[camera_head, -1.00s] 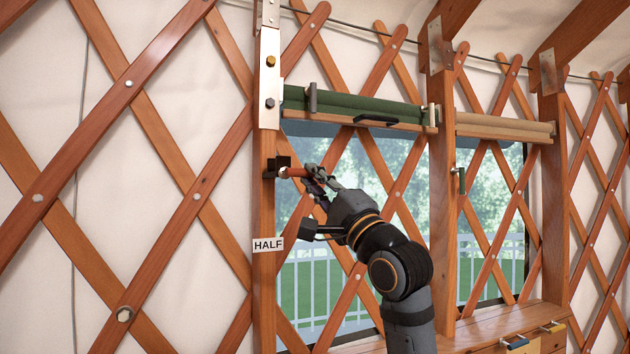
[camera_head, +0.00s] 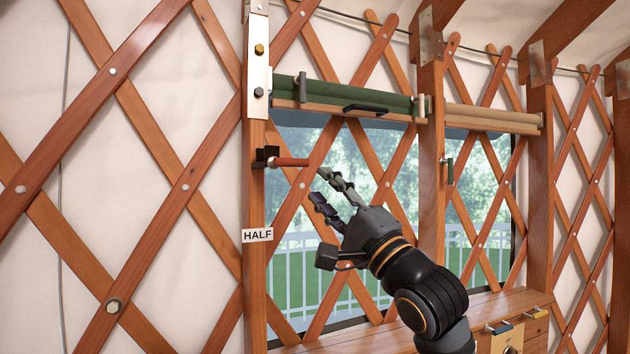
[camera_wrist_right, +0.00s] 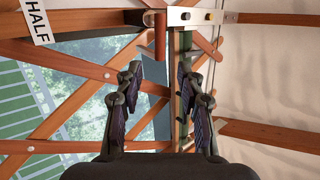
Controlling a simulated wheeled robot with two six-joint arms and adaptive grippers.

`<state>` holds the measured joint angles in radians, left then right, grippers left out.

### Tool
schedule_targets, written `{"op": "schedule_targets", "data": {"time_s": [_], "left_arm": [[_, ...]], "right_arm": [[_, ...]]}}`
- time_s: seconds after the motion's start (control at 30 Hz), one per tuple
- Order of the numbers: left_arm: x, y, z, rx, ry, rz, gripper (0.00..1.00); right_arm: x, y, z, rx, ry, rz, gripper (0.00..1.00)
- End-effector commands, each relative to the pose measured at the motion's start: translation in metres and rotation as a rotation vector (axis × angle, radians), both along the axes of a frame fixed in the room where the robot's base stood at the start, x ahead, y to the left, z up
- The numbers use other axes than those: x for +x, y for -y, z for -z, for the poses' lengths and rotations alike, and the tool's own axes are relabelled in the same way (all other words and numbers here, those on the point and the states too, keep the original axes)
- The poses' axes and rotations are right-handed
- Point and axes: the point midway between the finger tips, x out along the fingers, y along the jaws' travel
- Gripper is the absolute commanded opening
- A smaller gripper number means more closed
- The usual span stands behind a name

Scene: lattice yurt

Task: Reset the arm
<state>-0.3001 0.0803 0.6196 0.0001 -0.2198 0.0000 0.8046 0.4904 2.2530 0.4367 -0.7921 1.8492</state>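My right gripper (camera_head: 319,185) is open and empty in front of the window, its two fingers spread apart. It is just below and to the right of the reddish wooden handle (camera_head: 290,162) and clear of it. That handle sticks out from a black bracket (camera_head: 266,157) on the wooden post, above the "HALF" label (camera_head: 257,235). In the right wrist view my right gripper (camera_wrist_right: 160,68) has nothing between its fingers, and the wooden handle (camera_wrist_right: 160,36) shows beyond the fingertips. My left gripper is not in view.
A green rolled blind (camera_head: 350,98) with a dark handle hangs above the window, and a tan roll (camera_head: 492,118) is at the right. Lattice slats cross the wall and window. A wooden ledge (camera_head: 485,303) with small drawers is at the lower right.

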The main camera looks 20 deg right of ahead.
Motion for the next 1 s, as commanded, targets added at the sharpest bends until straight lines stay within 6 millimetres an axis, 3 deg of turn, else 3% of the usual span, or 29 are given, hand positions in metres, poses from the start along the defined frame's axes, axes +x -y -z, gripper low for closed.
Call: {"op": "schedule_targets", "data": {"time_s": [0.53, 0.63, 0.67, 0.77, 0.9, 1.0], "left_arm": [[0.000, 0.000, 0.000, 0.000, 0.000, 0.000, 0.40], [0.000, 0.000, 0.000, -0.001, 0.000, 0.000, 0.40], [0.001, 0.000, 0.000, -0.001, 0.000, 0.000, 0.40], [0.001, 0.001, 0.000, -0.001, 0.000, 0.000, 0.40], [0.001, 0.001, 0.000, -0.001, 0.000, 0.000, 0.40], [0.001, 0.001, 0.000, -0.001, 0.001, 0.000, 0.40]], "right_arm": [[-0.004, 0.000, 0.003, 0.000, 0.000, -0.002, 0.38], [0.004, 0.000, 0.018, -0.024, -0.030, 0.018, 0.38], [0.009, 0.000, 0.028, -0.044, -0.050, 0.036, 0.38], [0.033, -0.001, 0.089, -0.164, -0.167, 0.123, 0.38], [0.055, 0.000, 0.213, -0.443, -0.395, 0.248, 0.38], [0.051, 0.002, 0.303, -0.669, -0.558, 0.289, 0.38]]}}
